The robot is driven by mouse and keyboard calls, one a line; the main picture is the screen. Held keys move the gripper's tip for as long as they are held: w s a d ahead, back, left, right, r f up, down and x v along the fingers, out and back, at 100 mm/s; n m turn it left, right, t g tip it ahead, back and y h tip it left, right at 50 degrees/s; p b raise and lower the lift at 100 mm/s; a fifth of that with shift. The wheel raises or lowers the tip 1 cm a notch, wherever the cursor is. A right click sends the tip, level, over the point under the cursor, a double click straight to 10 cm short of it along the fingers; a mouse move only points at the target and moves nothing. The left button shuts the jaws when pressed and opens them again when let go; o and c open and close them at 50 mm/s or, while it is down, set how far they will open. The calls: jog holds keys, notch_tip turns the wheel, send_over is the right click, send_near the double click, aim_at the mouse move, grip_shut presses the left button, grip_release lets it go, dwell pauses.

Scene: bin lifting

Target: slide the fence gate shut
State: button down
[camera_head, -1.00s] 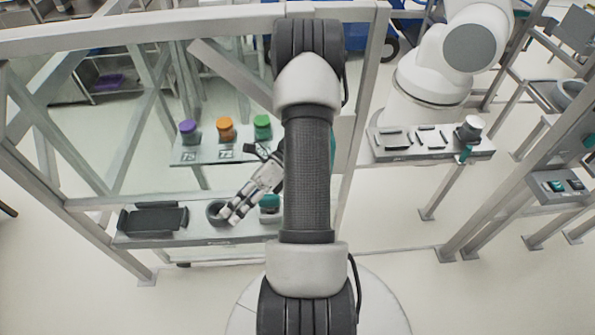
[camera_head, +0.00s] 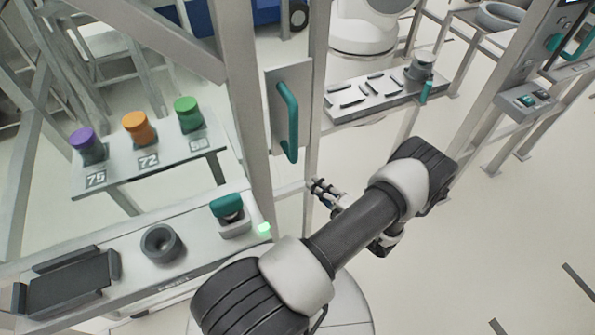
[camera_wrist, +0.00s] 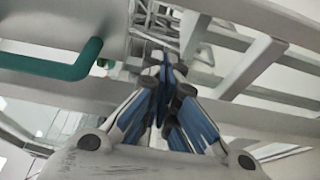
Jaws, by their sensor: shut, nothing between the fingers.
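The gate's upright teal handle (camera_head: 288,120) sits on a flat grey plate (camera_head: 272,85) beside a grey fence post (camera_head: 316,110). In the wrist view the teal handle (camera_wrist: 60,66) is at the left, apart from the fingers. My gripper (camera_head: 316,188) is below and right of the handle's lower end in the head view, not touching it. In the wrist view my gripper (camera_wrist: 165,70) has its blue-padded fingers together with nothing between them. I cannot tell how far the gate stands open.
Left, a shelf holds purple (camera_head: 83,140), orange (camera_head: 138,126) and green (camera_head: 187,113) capped jars. A nearer bench holds a black tray (camera_head: 68,285), a dark ring (camera_head: 162,243) and a teal-topped block (camera_head: 228,208). A parts table (camera_head: 375,95) stands behind; floor (camera_head: 490,240) is clear at right.

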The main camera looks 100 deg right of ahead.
aim_at(287, 161)
jog(key=b+x, duration=0.1)
jog(key=x, duration=0.8)
jog(key=shift+w+d+b, duration=0.1)
jog(key=shift+w+b, duration=0.05)
jog(key=shift+b, duration=0.15)
jog(key=s, duration=0.1)
jog(key=s+d, duration=0.1)
jog(key=s+b, duration=0.1)
jog(key=shift+s+d+r, duration=0.1)
jog(key=shift+s+d, duration=0.2)
jog(key=shift+s, duration=0.1)
